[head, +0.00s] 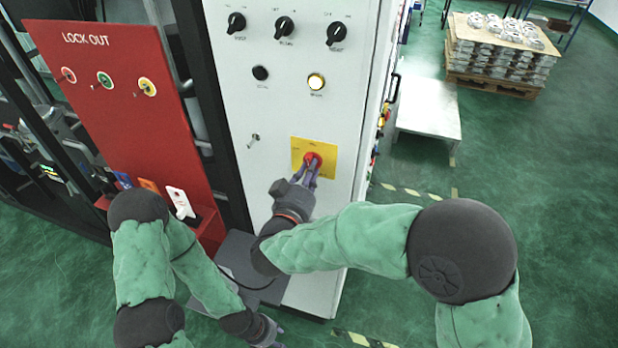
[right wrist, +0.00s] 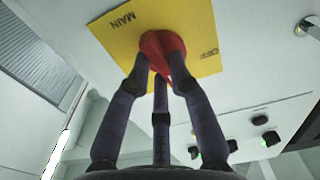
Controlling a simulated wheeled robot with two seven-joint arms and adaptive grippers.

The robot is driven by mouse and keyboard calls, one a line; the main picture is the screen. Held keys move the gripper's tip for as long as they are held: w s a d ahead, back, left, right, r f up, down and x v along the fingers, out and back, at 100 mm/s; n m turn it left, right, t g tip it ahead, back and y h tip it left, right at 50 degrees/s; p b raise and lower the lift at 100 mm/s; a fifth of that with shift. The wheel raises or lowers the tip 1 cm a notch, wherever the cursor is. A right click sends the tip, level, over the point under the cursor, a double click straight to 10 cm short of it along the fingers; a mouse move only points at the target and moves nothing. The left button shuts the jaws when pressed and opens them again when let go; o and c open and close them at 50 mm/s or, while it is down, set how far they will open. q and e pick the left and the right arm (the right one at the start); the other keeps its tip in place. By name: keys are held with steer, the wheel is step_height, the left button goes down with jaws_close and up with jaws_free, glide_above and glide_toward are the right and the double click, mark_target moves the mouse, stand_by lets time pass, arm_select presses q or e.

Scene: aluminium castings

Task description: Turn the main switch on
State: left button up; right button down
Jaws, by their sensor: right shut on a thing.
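The main switch is a red knob (head: 313,157) on a yellow plate (head: 327,149) on the light grey cabinet front. My right gripper (head: 309,171) is shut on the red knob. In the right wrist view the fingers (right wrist: 161,68) close around the knob (right wrist: 160,44), and the yellow plate (right wrist: 105,32) shows the words MAIN and OFF. The fingers hide much of the knob, so I cannot tell its exact turn. My left gripper (head: 271,336) hangs low at the bottom of the head view, away from the switch; its jaw state is unclear.
A red LOCK OUT board (head: 110,105) stands to the left. A pallet of castings (head: 497,60) and a low grey platform (head: 428,107) stand to the right on green floor.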

steer(key=shift+f+m+b, duration=0.2)
steer(key=shift+m+b, duration=0.4)
steer(key=shift+m, duration=0.2)
steer(key=c, duration=1.1)
jaws_free()
steer(key=shift+r, duration=0.1)
steer(key=shift+s, duration=0.1)
steer(key=shift+v, duration=5.95)
